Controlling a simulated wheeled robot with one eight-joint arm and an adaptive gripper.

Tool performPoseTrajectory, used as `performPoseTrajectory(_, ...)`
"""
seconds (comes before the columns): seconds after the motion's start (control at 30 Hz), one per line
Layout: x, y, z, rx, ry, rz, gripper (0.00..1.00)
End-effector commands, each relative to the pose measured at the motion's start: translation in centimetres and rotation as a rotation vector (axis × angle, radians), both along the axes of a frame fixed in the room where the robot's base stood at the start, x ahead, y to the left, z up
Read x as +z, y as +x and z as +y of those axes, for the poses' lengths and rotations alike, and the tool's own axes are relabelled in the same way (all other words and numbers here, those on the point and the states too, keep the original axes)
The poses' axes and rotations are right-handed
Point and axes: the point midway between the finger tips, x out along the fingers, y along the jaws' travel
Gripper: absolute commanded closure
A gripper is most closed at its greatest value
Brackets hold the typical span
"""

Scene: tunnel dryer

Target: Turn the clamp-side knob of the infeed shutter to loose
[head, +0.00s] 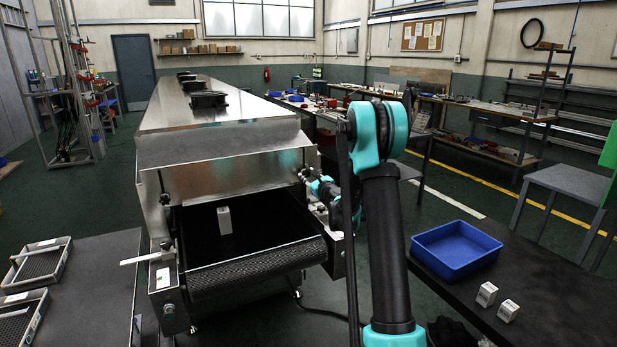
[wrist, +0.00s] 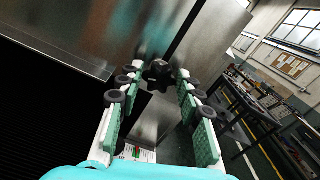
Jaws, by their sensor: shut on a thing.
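The infeed shutter (head: 225,172) is a shiny metal plate across the mouth of the tunnel dryer, above the black belt. It also fills the upper left of the wrist view (wrist: 90,35). A black star-shaped knob (wrist: 157,72) sits at its right side. My gripper (wrist: 156,78) has its fingertips on both sides of this knob and is shut on it. In the head view my gripper (head: 307,176) is at the right edge of the dryer mouth, where the knob is mostly hidden. A second dark knob (head: 165,198) shows at the left side of the mouth.
A white box (head: 224,220) stands on the belt (head: 255,262) below the shutter. A blue bin (head: 455,250) and two small white boxes (head: 487,293) are on the dark table at right. Trays (head: 38,262) lie on the left table. A small label plate (wrist: 137,152) is below the knob.

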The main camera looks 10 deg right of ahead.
Motion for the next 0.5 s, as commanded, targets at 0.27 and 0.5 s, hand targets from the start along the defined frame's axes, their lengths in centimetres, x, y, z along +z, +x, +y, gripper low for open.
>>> performPoseTrajectory(0.27,-0.07,-0.08,0.11,0.0,-0.249,-0.081,0.93)
performPoseTrajectory(0.5,-0.13,-0.1,0.18,0.0,-0.466,-0.151,0.93)
